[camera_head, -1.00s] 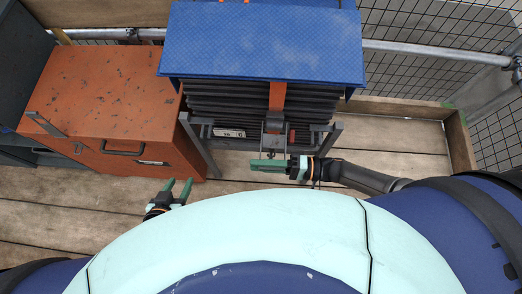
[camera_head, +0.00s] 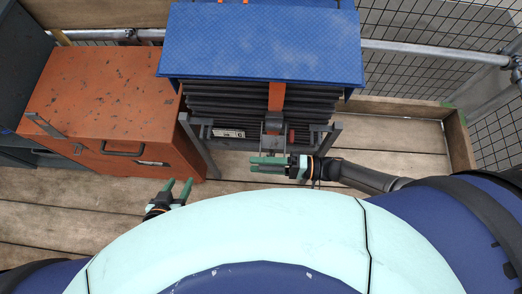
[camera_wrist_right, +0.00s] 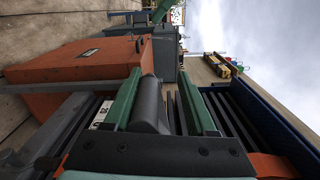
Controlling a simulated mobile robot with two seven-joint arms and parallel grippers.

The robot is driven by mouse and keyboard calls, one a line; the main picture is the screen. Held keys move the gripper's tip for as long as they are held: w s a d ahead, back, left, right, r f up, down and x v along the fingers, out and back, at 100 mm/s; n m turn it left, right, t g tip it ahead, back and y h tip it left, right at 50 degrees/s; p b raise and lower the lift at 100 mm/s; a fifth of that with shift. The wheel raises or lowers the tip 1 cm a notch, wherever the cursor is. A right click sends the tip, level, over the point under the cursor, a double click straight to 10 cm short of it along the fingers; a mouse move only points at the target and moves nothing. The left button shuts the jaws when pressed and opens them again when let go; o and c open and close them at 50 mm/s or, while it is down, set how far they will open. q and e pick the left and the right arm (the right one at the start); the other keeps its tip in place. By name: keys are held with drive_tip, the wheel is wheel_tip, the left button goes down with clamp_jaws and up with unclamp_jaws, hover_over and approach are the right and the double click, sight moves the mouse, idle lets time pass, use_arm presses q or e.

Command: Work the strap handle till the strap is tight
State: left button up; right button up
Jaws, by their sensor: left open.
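An orange strap (camera_head: 277,97) runs down the front of the stack of dark tiles (camera_head: 225,104) to a grey metal strap buckle (camera_head: 273,124). The dark grey strap handle (camera_wrist_right: 150,103) shows as a rounded bar between the green fingers of my right gripper (camera_wrist_right: 162,103). It lies close to the left finger, with a gap to the right one, so these fingers are apart. In the head view my right gripper (camera_head: 268,164) is just below the buckle, pointing left. My left gripper (camera_head: 177,190) is open and empty, away from the strap, lower left.
A blue cover (camera_head: 262,42) lies over the tiles, which stand in a grey metal frame (camera_head: 202,150). An orange cabinet (camera_head: 95,95) stands close on the left. Wire mesh and a rail (camera_head: 430,48) bound the back. Bare planks (camera_head: 405,137) lie to the right.

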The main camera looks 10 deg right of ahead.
drive_tip(key=b+v, duration=0.1)
drive_tip(key=v, duration=1.1)
drive_tip(key=shift+d, duration=0.25)
drive_tip(key=shift+s, duration=0.1)
